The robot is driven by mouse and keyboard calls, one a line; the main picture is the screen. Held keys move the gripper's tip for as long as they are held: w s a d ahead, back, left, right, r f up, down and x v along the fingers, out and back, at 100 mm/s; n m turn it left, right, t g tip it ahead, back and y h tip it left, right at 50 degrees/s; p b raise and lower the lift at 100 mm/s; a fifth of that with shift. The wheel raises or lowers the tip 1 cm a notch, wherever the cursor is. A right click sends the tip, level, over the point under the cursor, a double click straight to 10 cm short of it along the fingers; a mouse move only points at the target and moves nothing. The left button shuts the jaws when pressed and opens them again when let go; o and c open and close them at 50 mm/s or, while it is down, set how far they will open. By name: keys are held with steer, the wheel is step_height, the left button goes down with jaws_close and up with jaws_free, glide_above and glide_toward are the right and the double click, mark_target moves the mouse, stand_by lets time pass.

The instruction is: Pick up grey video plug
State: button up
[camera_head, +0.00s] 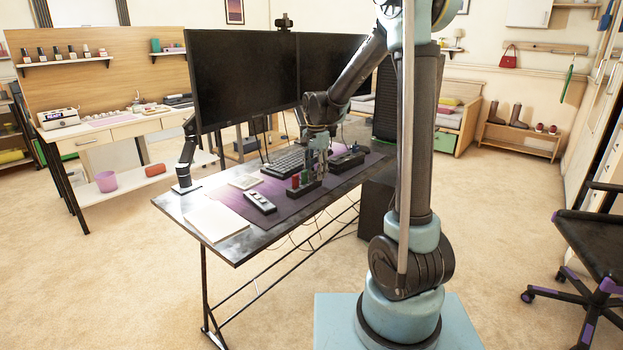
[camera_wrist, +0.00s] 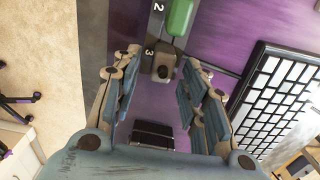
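A dark grey plug (camera_wrist: 162,68), seemingly the grey video plug, stands in the slot marked 3 of a dark holder (camera_wrist: 151,42) in the wrist view. A green plug (camera_wrist: 180,17) stands in the slot marked 2. My gripper (camera_wrist: 162,90) is open and empty, pointing down over the desk, with one finger on each side of the grey plug's end of the holder. In the head view my gripper (camera_head: 318,158) is above the holder (camera_head: 303,190), where a red plug (camera_head: 295,181) also shows. The grey plug is hard to make out there.
A black block (camera_wrist: 152,135) lies below the holder in the wrist view. A keyboard (camera_head: 284,162), two monitors (camera_head: 242,80), a grey remote-like device (camera_head: 260,202) and a white pad (camera_head: 217,221) share the desk. An office chair (camera_head: 603,240) stands at right.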

steer(key=shift+f, duration=0.15)
jaws_close()
step_height(320, 180, up, 15)
steer(key=shift+f, duration=0.2)
stand_by(1.6)
stand_by(0.3)
